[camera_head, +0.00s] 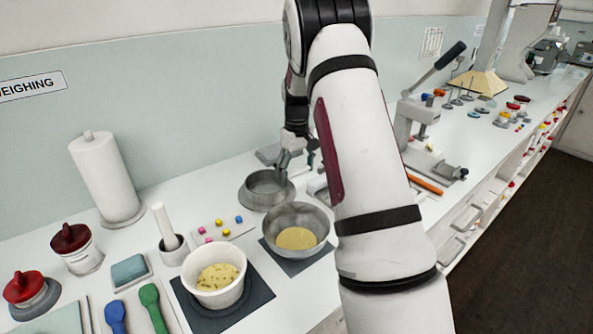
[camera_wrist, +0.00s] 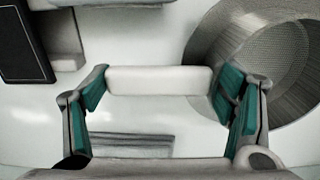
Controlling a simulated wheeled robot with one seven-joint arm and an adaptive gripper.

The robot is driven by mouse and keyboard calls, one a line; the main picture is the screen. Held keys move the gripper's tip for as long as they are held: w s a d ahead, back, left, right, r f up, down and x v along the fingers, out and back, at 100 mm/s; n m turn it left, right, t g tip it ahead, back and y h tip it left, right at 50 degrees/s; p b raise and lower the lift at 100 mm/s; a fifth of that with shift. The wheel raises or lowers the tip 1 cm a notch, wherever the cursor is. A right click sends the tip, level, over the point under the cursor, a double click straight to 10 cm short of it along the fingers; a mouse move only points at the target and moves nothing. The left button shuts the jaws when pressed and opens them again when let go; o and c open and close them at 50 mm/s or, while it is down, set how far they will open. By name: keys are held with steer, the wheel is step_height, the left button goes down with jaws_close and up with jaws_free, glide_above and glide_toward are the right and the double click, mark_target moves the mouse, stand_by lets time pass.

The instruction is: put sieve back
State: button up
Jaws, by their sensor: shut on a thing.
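The sieve (camera_head: 266,190) is a round grey metal drum at the back of the bench, behind the metal bowl. In the wrist view the sieve (camera_wrist: 262,45) shows its mesh and wall at upper right, close beside the right finger. My gripper (camera_head: 291,156) is at the sieve's back right edge in the head view. In the wrist view my gripper (camera_wrist: 160,85) has its teal pads against both ends of a pale bar (camera_wrist: 158,80), which looks like the sieve's grip. The join between bar and sieve is hidden behind the right finger.
A metal bowl (camera_head: 318,222) with yellow powder stands in front of the sieve. A white bowl (camera_head: 228,294) stands on a dark mat at front left. A mortar and pestle (camera_head: 172,247) is to the left. A lever press (camera_head: 408,128) stands right of my arm.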

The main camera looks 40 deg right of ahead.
steer(key=shift+f, duration=0.1)
steer(key=o, duration=1.3)
steer(key=shift+c, duration=0.2)
